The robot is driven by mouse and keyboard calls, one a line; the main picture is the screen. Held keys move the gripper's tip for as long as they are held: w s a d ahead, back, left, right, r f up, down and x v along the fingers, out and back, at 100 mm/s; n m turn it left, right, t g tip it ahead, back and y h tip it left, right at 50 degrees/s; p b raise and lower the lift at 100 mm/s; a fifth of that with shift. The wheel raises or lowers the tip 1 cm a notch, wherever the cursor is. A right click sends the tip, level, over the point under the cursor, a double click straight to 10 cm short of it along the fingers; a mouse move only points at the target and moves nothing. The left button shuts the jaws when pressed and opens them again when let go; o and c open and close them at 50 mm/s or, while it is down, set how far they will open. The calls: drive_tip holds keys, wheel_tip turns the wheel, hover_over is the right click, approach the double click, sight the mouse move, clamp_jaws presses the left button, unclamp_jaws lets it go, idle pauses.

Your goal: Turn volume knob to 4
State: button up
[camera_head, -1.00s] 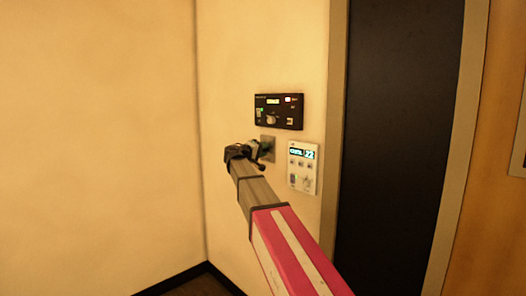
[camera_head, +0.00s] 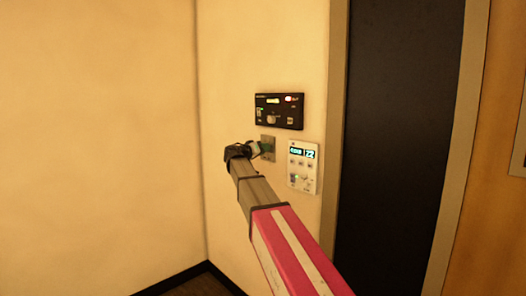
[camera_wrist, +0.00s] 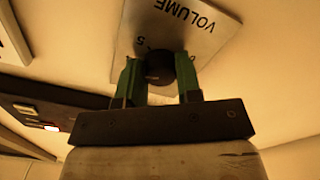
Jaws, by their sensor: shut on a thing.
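The volume knob (camera_wrist: 159,68) is a small dark round knob on a grey metal plate. The plate (camera_wrist: 207,40) reads "VOLUME" and shows upside down and tilted in the wrist view, with a "5" legible near the knob; other marks are hidden or unclear. My gripper (camera_wrist: 159,75) has green fingers, one on each side of the knob, shut on it. In the head view my gripper (camera_head: 256,150) is at the plate (camera_head: 269,146), and the knob cannot be made out there.
A black panel (camera_head: 279,111) with lit displays is just above the plate. A white control unit (camera_head: 303,167) with a screen showing "22" is to the right. A dark door panel (camera_head: 400,150) stands further right. The wall to the left is bare.

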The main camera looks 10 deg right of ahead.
drive_tip(key=shift+s, duration=0.1)
idle(0.3)
drive_tip(key=o, duration=0.9)
drive_tip(key=shift+o, duration=0.2)
drive_tip(key=shift+a, duration=0.15)
drive_tip(key=v, duration=1)
drive_tip(key=shift+s+a, duration=0.2)
drive_tip(key=s+d+f+n+g+y, duration=0.1)
drive_tip(key=s+d+f+g+y, duration=0.2)
drive_tip(key=f, duration=0.7)
drive_tip(key=s+d+f+n+g+y, duration=0.1)
drive_tip(key=s+d+f+y, duration=0.2)
drive_tip(key=f, duration=0.8)
drive_tip(key=s+d+f+n+g+y, duration=0.1)
drive_tip(key=s+d+f, duration=0.3)
drive_tip(key=f, duration=0.6)
drive_tip(key=s+a+f+n+g+y, duration=0.1)
drive_tip(key=s+f+g+y, duration=0.4)
drive_tip(key=s+f, duration=1.4)
drive_tip(key=s+y, duration=0.1)
drive_tip(key=y, duration=0.2)
drive_tip(key=shift+n, duration=0.3)
